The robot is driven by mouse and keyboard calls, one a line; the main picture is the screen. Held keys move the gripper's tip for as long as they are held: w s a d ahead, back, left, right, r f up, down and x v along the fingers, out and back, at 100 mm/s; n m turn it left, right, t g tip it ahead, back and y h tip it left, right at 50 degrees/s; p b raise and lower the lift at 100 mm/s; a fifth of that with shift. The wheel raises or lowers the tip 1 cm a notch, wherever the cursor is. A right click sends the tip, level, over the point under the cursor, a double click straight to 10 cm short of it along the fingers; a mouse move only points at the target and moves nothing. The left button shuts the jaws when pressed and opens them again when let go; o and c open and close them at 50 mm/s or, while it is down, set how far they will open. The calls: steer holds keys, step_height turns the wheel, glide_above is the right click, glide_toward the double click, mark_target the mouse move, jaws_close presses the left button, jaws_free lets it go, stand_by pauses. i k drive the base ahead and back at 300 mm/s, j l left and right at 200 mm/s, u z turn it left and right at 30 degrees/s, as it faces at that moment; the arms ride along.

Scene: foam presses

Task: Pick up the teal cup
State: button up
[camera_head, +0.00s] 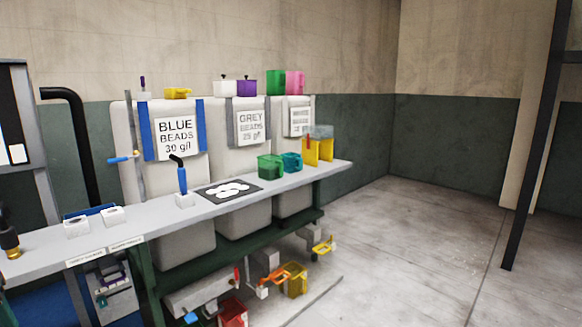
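A small teal cup (291,162) stands toward the right end of the long grey bench (331,169). It sits just right of a green container (270,167) and partly behind it; whether the two touch is hard to tell. Yellow upright panels (318,151) stand close to the right of the cup. My gripper is not in the picture.
Bead bins stand behind, including the one labelled BLUE BEADS (178,137). Orange and yellow parts (297,285) show below. The floor (428,245) right is clear.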

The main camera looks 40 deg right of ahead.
mark_target(293, 162)
steer(key=l+u, duration=0.1)
steer(key=l, duration=0.5)
steer(key=l+u, duration=0.1)
steer(key=l, duration=0.55)
steer(key=k+l+u, duration=0.1)
steer(key=l, duration=0.5)
steer(key=l+u, duration=0.1)
steer(key=l, duration=0.5)
steer(key=k+l+u, duration=0.1)
steer(key=l, duration=0.5)
steer(key=k+l+u, duration=0.15)
steer(key=l, duration=0.45)
steer(key=k+l+u, duration=0.1)
steer(key=l, duration=0.5)
steer(key=k+l+u, duration=0.1)
steer(key=k+l, duration=0.15)
steer(key=l, duration=0.3)
